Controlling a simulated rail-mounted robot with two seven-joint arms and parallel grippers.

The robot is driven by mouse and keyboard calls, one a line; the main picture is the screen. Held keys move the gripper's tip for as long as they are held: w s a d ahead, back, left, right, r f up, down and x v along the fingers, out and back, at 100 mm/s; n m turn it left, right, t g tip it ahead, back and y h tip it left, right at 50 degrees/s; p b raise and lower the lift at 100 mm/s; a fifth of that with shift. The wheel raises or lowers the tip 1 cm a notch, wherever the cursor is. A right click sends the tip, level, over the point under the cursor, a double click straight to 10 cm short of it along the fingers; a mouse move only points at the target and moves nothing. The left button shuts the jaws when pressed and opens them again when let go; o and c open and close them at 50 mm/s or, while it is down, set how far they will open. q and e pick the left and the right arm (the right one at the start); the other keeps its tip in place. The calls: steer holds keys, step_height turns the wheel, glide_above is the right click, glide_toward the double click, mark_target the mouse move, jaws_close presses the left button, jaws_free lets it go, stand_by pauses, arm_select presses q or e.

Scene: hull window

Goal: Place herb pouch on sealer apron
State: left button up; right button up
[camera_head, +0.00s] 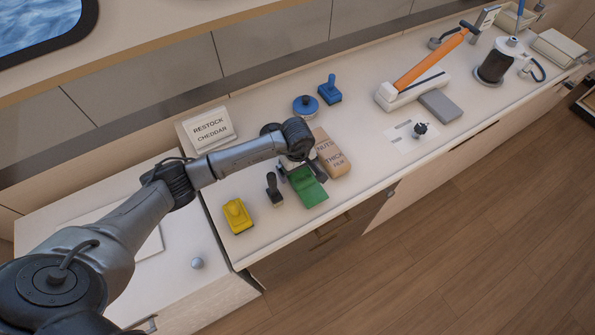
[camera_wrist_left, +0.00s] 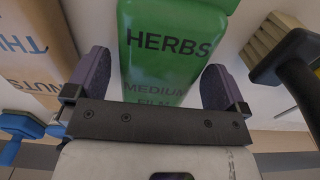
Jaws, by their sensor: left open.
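The green herb pouch (camera_head: 311,193) lies on the counter near its front edge; in the left wrist view its face (camera_wrist_left: 165,70) reads "HERBS" and "MEDIUM FILM". My left gripper (camera_head: 303,176) is over the pouch's back part. In the left wrist view my left gripper (camera_wrist_left: 155,85) is open, with one finger on each side of the pouch and gaps showing. The sealer (camera_head: 413,88) is white with a raised orange arm. The grey sealer apron (camera_head: 441,106) in front of it is bare. My right gripper is not in view.
A brown nuts pouch (camera_head: 332,155) lies close beside the herb pouch. Blue tools (camera_head: 329,90) stand behind. A small black knob-like item (camera_head: 420,129) sits near the apron.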

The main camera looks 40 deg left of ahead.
arm_select(q)
steer(key=c, duration=1.1)
steer(key=shift+r, duration=0.1)
